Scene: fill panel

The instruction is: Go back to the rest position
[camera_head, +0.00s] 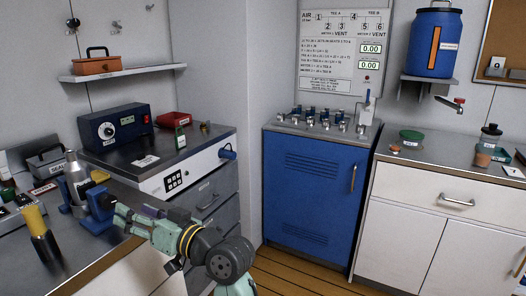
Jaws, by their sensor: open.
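My gripper (122,212) is over the front edge of the left bench (108,253), pointing left. Its fingers are small in the picture and appear apart, with nothing seen between them. My arm comes up from the bottom middle of the view. Just left of the fingers is a blue holder (99,207), with a silver bottle (75,175) upright beside it. I cannot tell whether the fingertips touch the blue holder.
A yellow-topped dark cylinder (39,233) stands on the left bench. A blue control box (115,129) sits behind. The blue cabinet (315,195) carries several valves under the fill panel (343,45). A white cabinet (450,215) stands right. Wooden floor (300,280) shows between.

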